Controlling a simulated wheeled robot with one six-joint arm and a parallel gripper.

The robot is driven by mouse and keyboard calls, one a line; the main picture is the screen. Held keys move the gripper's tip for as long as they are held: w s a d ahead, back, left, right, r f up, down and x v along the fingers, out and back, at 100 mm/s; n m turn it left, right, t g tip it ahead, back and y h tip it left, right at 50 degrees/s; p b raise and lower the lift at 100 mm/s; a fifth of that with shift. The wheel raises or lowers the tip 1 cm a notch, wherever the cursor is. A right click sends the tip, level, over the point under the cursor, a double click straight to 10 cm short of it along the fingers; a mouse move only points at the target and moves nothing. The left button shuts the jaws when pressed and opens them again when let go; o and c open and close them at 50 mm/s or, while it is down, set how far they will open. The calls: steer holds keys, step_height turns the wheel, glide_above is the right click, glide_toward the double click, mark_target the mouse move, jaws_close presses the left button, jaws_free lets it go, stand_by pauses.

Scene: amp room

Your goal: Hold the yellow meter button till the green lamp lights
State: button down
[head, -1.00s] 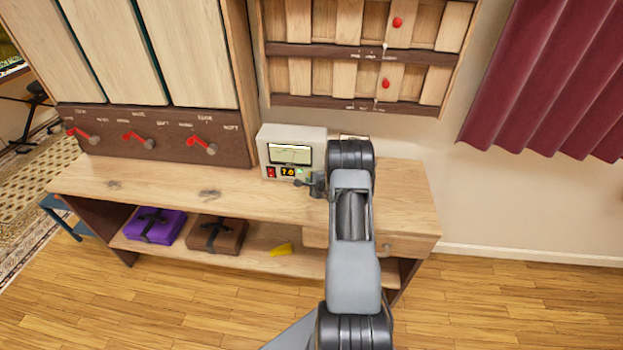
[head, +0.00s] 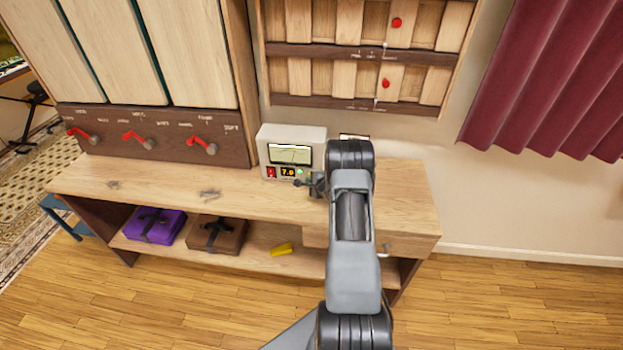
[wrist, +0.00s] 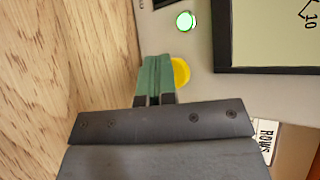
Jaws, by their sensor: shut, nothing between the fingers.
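The meter (head: 313,134) is a pale box with a dial, a red switch and a small number display, standing on the wooden bench. Its green lamp (head: 300,171) glows, and the lit lamp also shows in the wrist view (wrist: 185,20). The yellow button (wrist: 183,72) shows in the wrist view, partly hidden behind my fingertips. My gripper (wrist: 158,62) is shut and empty, its green-tipped fingers overlapping the button's left side. I cannot tell for sure whether they touch or press it. In the head view my gripper (head: 302,184) is at the meter's lower front.
The bench (head: 130,180) carries the meter. Purple (head: 154,225) and brown (head: 217,233) cases and a yellow block (head: 282,249) lie on its lower shelf. A panel with red-handled levers (head: 140,140) stands left, a slatted rack (head: 320,52) hangs behind, and a red curtain (head: 550,80) hangs right.

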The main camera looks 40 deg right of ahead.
steer(key=shift+a, duration=0.1)
steer(key=shift+s+a, duration=0.55)
steer(key=shift+s, duration=0.1)
steer(key=shift+a+p, duration=0.1)
steer(key=shift+p, duration=0.2)
steer(key=shift+s+a+p, duration=0.45)
steer(key=shift+s+a, duration=1.2)
steer(key=shift+s, duration=0.15)
steer(key=s+a+r+n+g+h, duration=0.15)
steer(key=a+r+n, duration=0.35)
steer(key=r, duration=0.5)
steer(key=s+a+r+n+g, duration=0.15)
steer(key=a+r+n, duration=0.35)
steer(key=r, duration=0.6)
steer(key=s+a+r+n+g, duration=0.1)
steer(key=s+a+r+n, duration=0.2)
steer(key=s, duration=0.4)
steer(key=s+a+r+n+g+y, duration=0.1)
steer(key=s+a+r+n+g, duration=0.1)
steer(key=s+a+n, duration=0.3)
steer(key=s+a+r+n+g+y, duration=0.1)
steer(key=s+a+r+n+g, duration=0.1)
steer(key=s+a+r+n, duration=0.2)
steer(key=s+a, duration=0.3)
steer(key=s, duration=0.1)
steer(key=shift+s+a, duration=0.15)
steer(key=shift+s, duration=0.25)
